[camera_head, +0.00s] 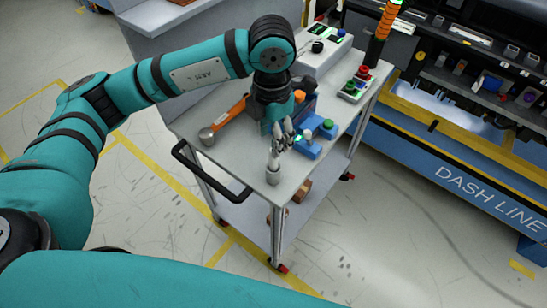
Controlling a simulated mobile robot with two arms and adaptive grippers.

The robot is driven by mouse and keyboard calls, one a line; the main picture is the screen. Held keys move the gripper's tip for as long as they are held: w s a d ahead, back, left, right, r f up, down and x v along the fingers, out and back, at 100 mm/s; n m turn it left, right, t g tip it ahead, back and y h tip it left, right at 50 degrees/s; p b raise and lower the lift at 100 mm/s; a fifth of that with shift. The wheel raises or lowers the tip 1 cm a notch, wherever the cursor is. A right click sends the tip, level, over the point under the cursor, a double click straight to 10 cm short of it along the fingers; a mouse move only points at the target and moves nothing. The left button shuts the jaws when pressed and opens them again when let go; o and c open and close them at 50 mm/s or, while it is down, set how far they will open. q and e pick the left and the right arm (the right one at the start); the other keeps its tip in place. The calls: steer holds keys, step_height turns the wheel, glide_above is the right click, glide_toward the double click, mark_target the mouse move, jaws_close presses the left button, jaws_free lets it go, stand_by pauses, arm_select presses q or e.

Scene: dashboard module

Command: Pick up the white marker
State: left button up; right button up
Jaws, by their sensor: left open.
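A slim white object, which looks like the white marker (274,155), stands upright in a small grey cup (273,176) near the front edge of the cart top. My left gripper (283,137) points down just above and behind it, with its fingers open. The fingertips overlap the top of the white object in the picture, so I cannot tell whether they touch it. My right gripper is not in view.
The grey cart (230,159) also carries an orange-handled tool (231,113), blue blocks with coloured knobs (309,147), and a button box (355,87). A white control box (322,47) stands at the back. The cart's left front is clear. A blue line station (440,165) stands to the right.

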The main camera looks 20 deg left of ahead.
mark_target(273, 162)
arm_select(q)
step_height(273, 162, down, 3)
steer(key=shift+f+p, duration=0.1)
steer(key=shift+p, duration=0.2)
steer(key=shift+f+p, duration=0.5)
steer(key=f, duration=0.1)
steer(key=f+p, duration=0.1)
steer(key=f, duration=0.1)
steer(key=shift+w+f, duration=0.3)
steer(key=shift+f, duration=0.3)
jaws_close()
